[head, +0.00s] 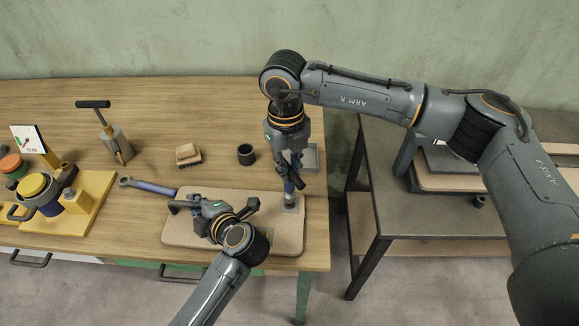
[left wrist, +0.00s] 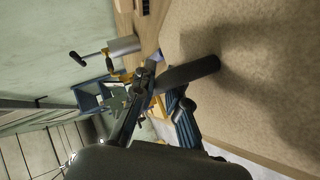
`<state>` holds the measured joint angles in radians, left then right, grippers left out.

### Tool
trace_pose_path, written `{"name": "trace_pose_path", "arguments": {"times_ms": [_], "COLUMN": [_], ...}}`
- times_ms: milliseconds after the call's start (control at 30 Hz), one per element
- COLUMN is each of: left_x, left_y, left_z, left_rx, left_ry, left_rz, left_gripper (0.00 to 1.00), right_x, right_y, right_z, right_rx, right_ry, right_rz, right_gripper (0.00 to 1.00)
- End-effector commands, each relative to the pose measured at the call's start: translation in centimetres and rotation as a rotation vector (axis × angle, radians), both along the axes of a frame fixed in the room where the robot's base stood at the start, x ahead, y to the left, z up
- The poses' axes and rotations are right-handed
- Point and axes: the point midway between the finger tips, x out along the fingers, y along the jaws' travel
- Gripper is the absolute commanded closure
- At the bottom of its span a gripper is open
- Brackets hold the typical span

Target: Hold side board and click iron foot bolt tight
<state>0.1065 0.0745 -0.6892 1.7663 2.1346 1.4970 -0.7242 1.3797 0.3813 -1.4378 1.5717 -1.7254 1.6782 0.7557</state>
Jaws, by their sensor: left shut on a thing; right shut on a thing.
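The tan board (head: 180,231) lies flat along the table's front edge. A small grey metal foot (head: 290,204) sits near its right end. My right gripper (head: 291,172) points down above this foot, shut on an upright dark tool with a blue band (head: 289,187). The tool's lower end is at the foot; I cannot tell whether they touch. The bolt is not visible.
A yellow fixture (head: 83,214) with coloured knobs stands at left. A T-handled tool (head: 114,136), small wooden blocks (head: 188,154), a dark cup (head: 246,154) and a grey plate (head: 311,158) lie behind the board. A grey side table (head: 400,205) stands right, across a gap.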

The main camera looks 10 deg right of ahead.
Motion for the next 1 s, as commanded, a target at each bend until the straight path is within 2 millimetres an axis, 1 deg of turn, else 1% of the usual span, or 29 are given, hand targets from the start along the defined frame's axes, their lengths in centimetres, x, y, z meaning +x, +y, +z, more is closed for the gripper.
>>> {"name": "trace_pose_path", "arguments": {"times_ms": [167, 633, 1000], "left_x": [0.0, 0.0, 0.0], "left_y": [0.0, 0.0, 0.0], "left_z": [0.0, 0.0, 0.0], "left_rx": [0.001, 0.001, 0.001], "left_ry": [0.0, 0.0, 0.0], "left_rz": [0.001, 0.001, 0.001], "left_gripper": [1.0, 1.0, 1.0], "right_x": [0.0, 0.0, 0.0], "right_y": [0.0, 0.0, 0.0], "right_z": [0.5, 4.8, 5.0], "right_rx": [0.002, 0.001, 0.001], "right_ry": [-0.001, -0.003, 0.0], "right_rz": [0.0, 0.0, 0.0], "right_gripper": [1.0, 1.0, 1.0]}}
